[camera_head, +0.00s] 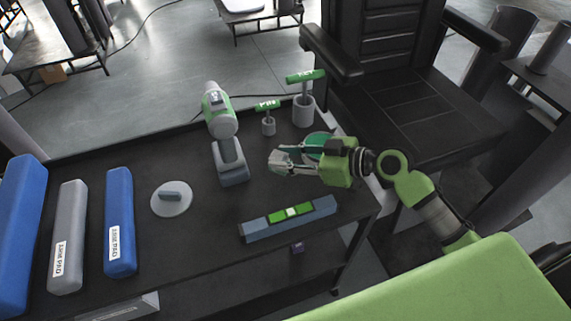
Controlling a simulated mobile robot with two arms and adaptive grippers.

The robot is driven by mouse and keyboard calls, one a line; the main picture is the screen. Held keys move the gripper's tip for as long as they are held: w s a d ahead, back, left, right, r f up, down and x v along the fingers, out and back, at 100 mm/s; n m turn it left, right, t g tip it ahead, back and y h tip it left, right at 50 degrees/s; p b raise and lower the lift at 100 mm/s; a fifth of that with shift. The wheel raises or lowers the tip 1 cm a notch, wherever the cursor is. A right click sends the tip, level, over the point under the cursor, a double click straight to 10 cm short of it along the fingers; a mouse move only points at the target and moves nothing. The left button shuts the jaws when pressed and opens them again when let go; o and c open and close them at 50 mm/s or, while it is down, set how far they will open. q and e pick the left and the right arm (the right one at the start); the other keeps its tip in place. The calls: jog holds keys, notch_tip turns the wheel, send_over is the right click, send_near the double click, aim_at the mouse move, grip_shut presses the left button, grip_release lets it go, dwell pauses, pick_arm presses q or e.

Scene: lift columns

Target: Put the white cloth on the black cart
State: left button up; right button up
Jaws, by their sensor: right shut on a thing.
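The black cart (200,277) has a dark flat top that fills the left and middle of the head view. My right gripper (280,161) is above its right part, coming in from the right. Its fingers are shut on a small pale thing, mostly hidden by the fingers; I cannot tell whether it is the white cloth. A teal rounded thing (317,139) shows just behind the fingers. No spread-out white cloth is visible on the cart. My left gripper is not in view.
On the cart are blue and grey pads (119,222), a pale disc with a handle (171,199), a drill-like tool (222,130), a blue-grey level (288,218), and PIN (267,124) and KEY (304,108) holders. A black chair (415,110) stands behind right.

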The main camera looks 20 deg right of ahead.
jog(key=shift+w+f, duration=0.2)
jog(key=shift+f, duration=0.05)
notch_tip(320, 180, down, 3)
jog(key=shift+w+p, duration=0.15)
jog(key=shift+p, duration=0.25)
jog(key=shift+f, duration=0.2)
jog(key=shift+f+b, duration=0.2)
jog(key=shift+b, duration=0.1)
jog(key=o, duration=1)
jog(key=shift+r, duration=0.1)
